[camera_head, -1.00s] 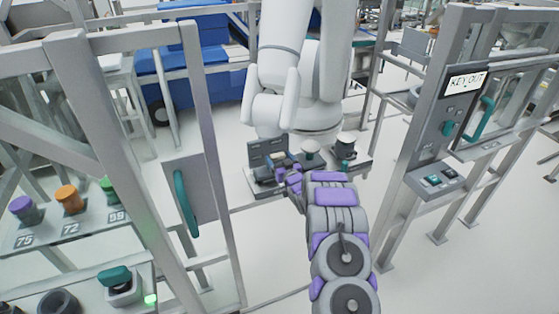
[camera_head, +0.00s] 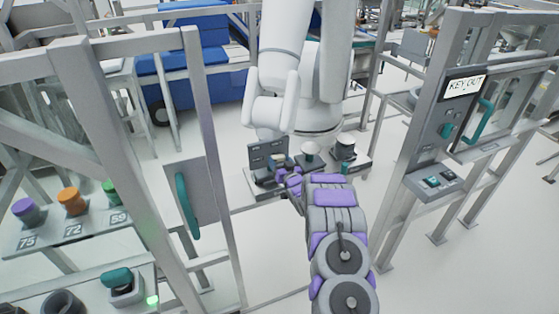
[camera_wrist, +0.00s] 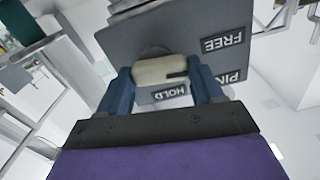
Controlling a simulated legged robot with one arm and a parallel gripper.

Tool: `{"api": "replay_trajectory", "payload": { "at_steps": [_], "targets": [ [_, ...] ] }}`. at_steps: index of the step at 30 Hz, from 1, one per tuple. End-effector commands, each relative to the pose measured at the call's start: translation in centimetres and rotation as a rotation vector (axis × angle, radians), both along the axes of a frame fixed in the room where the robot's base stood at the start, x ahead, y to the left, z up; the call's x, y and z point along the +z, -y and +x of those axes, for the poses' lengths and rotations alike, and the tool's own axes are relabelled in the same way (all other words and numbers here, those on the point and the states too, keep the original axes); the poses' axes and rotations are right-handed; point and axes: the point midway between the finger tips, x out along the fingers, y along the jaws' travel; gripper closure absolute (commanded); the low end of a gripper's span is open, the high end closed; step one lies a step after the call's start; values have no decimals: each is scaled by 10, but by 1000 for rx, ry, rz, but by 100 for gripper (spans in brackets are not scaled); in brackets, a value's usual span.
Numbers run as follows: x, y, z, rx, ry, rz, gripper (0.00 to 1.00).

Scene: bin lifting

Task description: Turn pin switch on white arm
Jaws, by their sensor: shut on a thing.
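The plate carries the labels FREE, PIN and HOLD. My gripper (camera_wrist: 166,82) has its two blue fingers on either side of the knob and is shut on it. In the head view my gripper (camera_head: 284,182) is at the front of the small switch box (camera_head: 265,152). The knob is mostly hidden there. The white arm (camera_head: 285,55) stands just behind the box.
A grey gate post with a teal handle (camera_head: 187,206) stands left of my arm. A grey frame with a KEY OUT panel (camera_head: 464,86) stands on the right. Round parts (camera_head: 310,149) sit on the base right of the switch box. Open floor lies between the frames.

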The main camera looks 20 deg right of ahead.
Motion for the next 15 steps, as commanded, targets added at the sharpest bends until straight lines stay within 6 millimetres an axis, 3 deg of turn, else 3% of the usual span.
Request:
{"api": "replay_trajectory", "payload": {
  "at_steps": [15],
  "targets": [
    [1, 3, -1, -3, -5, 472, 65]
  ]
}}
